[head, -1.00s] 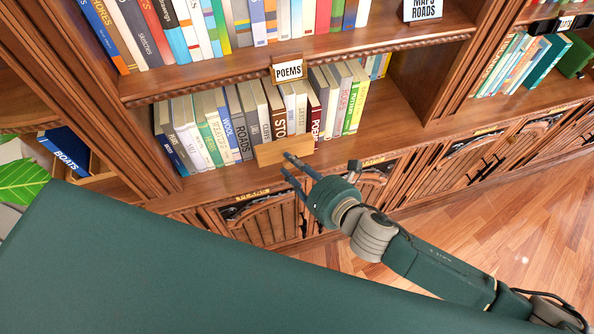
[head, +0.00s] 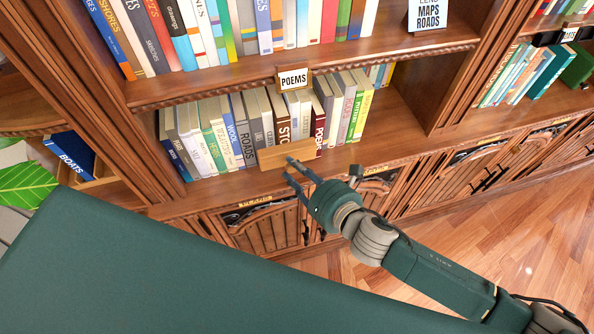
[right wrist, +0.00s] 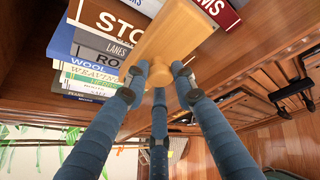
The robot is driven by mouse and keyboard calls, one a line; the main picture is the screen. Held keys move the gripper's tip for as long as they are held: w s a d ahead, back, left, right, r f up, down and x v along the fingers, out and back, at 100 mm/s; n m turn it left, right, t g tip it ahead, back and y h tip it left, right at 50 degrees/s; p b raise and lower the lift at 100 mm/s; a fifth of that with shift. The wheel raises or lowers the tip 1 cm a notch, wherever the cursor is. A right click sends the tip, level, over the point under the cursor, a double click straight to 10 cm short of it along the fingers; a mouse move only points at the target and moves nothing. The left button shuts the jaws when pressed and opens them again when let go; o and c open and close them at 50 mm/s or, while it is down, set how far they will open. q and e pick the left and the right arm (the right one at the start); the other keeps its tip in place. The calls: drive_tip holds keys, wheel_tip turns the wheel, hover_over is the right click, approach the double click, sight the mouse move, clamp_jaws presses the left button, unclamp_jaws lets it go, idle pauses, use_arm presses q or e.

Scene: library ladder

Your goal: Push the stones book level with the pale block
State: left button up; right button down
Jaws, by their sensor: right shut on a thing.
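The stones book (head: 282,129) is a brown-spined book standing in the lower shelf row, with only "STO" readable; its lower spine is hidden behind the pale block. It also shows in the right wrist view (right wrist: 122,20). The pale block (head: 272,160) is a plain wooden bar lying across the front of the books at the shelf's front edge. In the right wrist view the block (right wrist: 182,40) has a wooden knob. My right gripper (right wrist: 160,80) is shut on that knob, its fingers around it. In the head view my right gripper (head: 291,167) is below the block. My left gripper is not in view.
Several books stand on both sides, including Roads (head: 244,140) and a dark red book (head: 318,130). A Poems sign (head: 293,80) hangs from the shelf above. The lower shelf is bare to the right (head: 400,120). Cabinet doors lie below.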

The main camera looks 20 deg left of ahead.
drive_tip(key=shift+w+a+r, duration=0.1)
drive_tip(key=shift+w+a, duration=0.35)
drive_tip(key=shift+w, duration=0.2)
drive_tip(key=shift+w+a+r, duration=0.1)
drive_tip(key=shift+w+a, duration=0.35)
drive_tip(key=shift+w, duration=0.15)
idle(0.3)
drive_tip(key=shift+d, duration=0.1)
drive_tip(key=s+d+p, duration=0.2)
drive_tip(key=s+d, duration=0.1)
drive_tip(key=s, duration=0.2)
drive_tip(key=shift+s+d+f, duration=0.15)
drive_tip(key=shift+s+d, duration=0.2)
idle(0.3)
